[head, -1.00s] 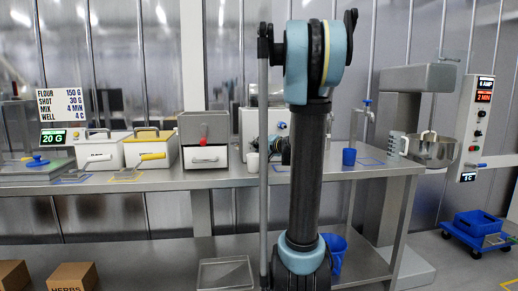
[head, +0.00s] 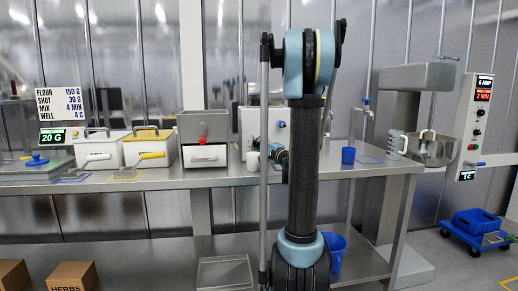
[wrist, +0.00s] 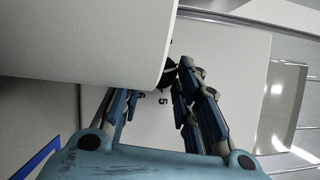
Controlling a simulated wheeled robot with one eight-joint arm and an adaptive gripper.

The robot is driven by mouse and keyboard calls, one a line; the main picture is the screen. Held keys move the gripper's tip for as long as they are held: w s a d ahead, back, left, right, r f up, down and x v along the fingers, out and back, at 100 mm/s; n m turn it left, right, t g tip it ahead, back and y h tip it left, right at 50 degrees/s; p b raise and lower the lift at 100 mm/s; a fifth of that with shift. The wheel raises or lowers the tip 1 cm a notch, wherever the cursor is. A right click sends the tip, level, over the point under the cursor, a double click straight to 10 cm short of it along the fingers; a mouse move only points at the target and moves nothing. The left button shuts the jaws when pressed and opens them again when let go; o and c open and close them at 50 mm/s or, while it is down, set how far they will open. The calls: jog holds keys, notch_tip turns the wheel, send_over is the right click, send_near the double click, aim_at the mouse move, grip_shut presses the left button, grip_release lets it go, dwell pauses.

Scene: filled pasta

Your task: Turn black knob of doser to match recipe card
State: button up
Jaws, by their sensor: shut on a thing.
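The recipe card (head: 61,103) at the left of the head view reads flour 150 G, shot 30 G, mix 4 min, well 4 C. The doser appears to be the pale box (head: 249,128) on the bench, partly behind my arm. In the wrist view its pale face (wrist: 235,75) carries printed numbers, with a 5 and probably a 6 readable. My gripper (wrist: 160,82) is shut on the black knob (wrist: 170,73), which shows only in part. The knob's pointer is hidden.
White bins (head: 151,147) and a scale display (head: 60,137) reading 20 G stand to the left. A white cup (head: 252,161) and a blue cup (head: 348,155) flank my arm. A mixer bowl (head: 433,148) and control panel (head: 475,125) are at the right.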

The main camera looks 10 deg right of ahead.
jog(key=shift+s+a+f, duration=0.1)
dwell(0.3)
jog(key=o, duration=1.1)
jog(key=shift+f, duration=0.1)
jog(key=shift+c, duration=0.2)
jog(key=shift+s+d, duration=0.35)
jog(key=shift+s, duration=0.1)
jog(key=v, duration=1)
jog(key=shift+s+d+f, duration=0.1)
jog(key=shift+s, duration=0.2)
jog(key=shift+s, duration=0.1)
